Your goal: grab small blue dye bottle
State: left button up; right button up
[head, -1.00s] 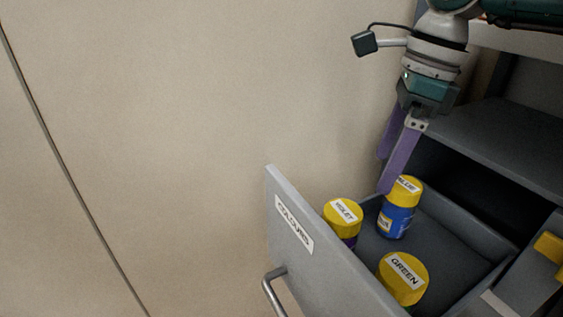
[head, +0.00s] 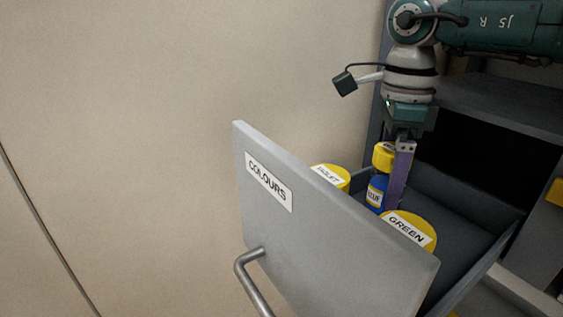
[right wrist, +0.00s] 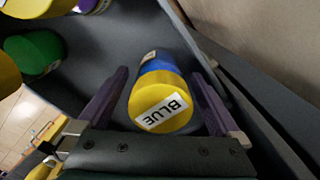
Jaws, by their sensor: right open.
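In the right wrist view the right gripper (right wrist: 157,100) is open, with a finger on each side of the bottle and a gap showing at the left. My left gripper is not in view.
The open drawer (head: 330,235), labelled COLOURS, has a tall front panel and handle (head: 252,280). The violet bottle (head: 331,178) and green bottle (head: 411,228) stand close by, behind the panel. Drawer floor (head: 455,225) at the right is free.

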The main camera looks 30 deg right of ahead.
jog(key=shift+r, duration=0.1)
jog(key=c, duration=1.5)
jog(key=shift+c, duration=0.4)
jog(key=shift+r, duration=0.15)
